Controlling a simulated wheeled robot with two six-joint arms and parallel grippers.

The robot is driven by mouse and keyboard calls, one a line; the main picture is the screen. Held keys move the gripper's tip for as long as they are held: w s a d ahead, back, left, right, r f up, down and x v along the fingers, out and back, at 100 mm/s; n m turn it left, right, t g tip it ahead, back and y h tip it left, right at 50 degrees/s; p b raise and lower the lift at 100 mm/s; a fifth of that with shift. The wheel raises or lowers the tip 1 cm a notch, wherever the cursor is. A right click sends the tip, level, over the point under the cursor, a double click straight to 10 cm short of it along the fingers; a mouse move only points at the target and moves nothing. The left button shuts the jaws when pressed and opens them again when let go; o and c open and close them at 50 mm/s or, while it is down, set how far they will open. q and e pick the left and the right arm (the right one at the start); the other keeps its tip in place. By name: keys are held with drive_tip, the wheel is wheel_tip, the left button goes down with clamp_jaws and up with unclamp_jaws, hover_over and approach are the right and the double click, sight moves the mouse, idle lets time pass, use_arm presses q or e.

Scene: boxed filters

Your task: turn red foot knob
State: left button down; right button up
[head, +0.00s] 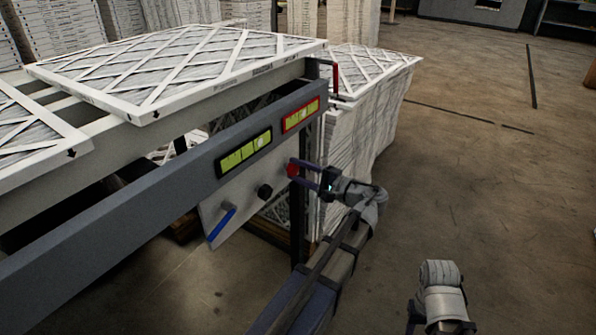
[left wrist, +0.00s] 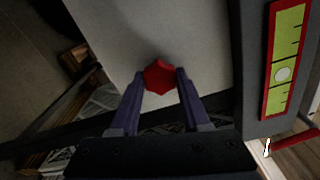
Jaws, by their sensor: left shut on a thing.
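The red foot knob (head: 293,169) sits on the light panel (head: 235,196) under the grey rail. It shows as a red faceted knob in the left wrist view (left wrist: 159,76). My left gripper (head: 297,172) has its purple fingers on either side of the knob and is shut on it; its fingers also show in the left wrist view (left wrist: 160,82). My right arm shows at the bottom right of the head view, but its gripper fingers are not visible.
A black knob (head: 265,191) and a blue handle (head: 221,225) are on the same panel. A green gauge with a black frame (head: 244,152) and one with a red frame (head: 301,114) are on the grey rail (head: 130,218). Stacked filters (head: 365,120) stand behind. The floor at right is clear.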

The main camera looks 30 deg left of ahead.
use_arm(q)
drive_tip(key=shift+c, duration=1.8)
unclamp_jaws()
drive_tip(key=d, duration=0.7)
drive_tip(key=shift+s+d, duration=0.3)
drive_tip(key=shift+d, duration=0.1)
